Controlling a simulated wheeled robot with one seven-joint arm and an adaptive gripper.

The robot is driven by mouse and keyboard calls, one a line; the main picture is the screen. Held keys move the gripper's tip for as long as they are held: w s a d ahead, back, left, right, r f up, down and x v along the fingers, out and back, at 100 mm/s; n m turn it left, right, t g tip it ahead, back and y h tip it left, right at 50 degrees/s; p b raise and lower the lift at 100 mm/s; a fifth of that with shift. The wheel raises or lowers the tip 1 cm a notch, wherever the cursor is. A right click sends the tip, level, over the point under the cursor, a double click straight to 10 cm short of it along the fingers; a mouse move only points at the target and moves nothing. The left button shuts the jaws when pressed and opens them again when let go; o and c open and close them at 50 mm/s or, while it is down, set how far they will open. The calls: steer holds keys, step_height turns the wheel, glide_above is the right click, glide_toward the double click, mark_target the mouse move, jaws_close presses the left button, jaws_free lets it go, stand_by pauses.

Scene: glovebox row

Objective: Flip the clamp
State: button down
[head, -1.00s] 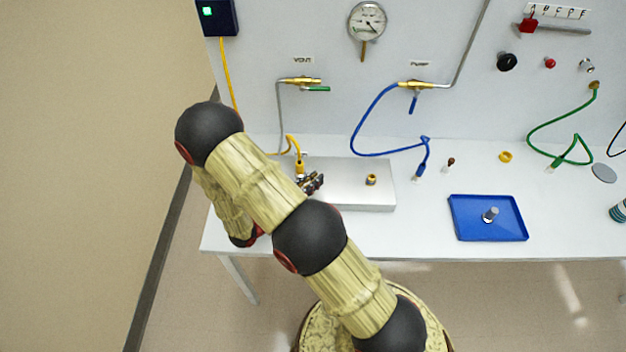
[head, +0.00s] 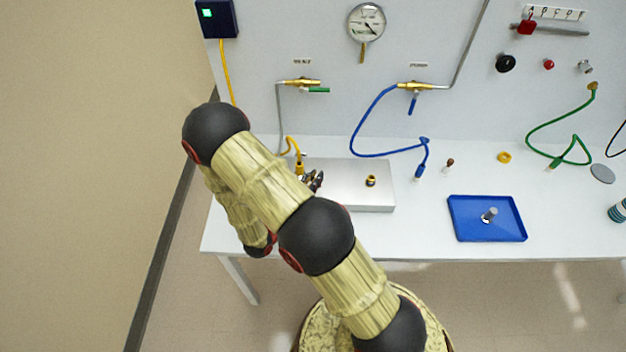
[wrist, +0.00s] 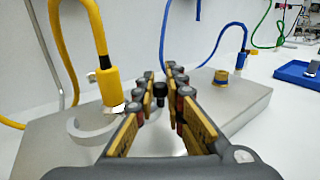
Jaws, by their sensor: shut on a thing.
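My gripper (wrist: 160,95) is low over the left part of the silver plate (wrist: 245,100). Its fingers are shut on a small dark knob (wrist: 160,90), which seems to be the handle tip of the clamp. The rest of the clamp is mostly hidden by the fingers. A yellow connector with its hose (wrist: 107,80) stands upright just left of the fingers, beside a pale grey ring-shaped part (wrist: 80,130). In the head view my gripper (head: 315,181) shows only partly past my arm, next to the yellow connector (head: 299,167).
A brass port (head: 371,181) stands on the plate's right half. A blue hose (head: 362,115) ends in a blue connector (head: 420,171) to the right. A blue tray (head: 465,225) holds a metal piece. The wall carries valves and a gauge (head: 366,22).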

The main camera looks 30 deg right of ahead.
steer(key=n+t+y, duration=0.1)
steer(key=t, duration=0.1)
steer(key=w+d+n+t+y, duration=0.1)
steer(key=n+t+y, duration=0.1)
steer(key=n+t, duration=0.1)
steer(key=shift+w+d+t+y, duration=0.15)
steer(key=shift+t+y, duration=0.15)
steer(key=shift+w+d+r+n+t+y+p, duration=0.1)
steer(key=shift+w+n+t+y+p, duration=0.2)
steer(key=shift+n+t+y, duration=0.4)
steer(key=shift+w+n+t+y+p, duration=0.1)
steer(key=shift+w+n+t+y, duration=0.35)
steer(key=shift+n+y, duration=0.35)
steer(key=c, duration=1.9)
jaws_free()
steer(key=shift+s, duration=0.15)
steer(key=v, duration=0.6)
steer(key=shift+s, duration=0.1)
steer(key=shift+v, duration=0.85)
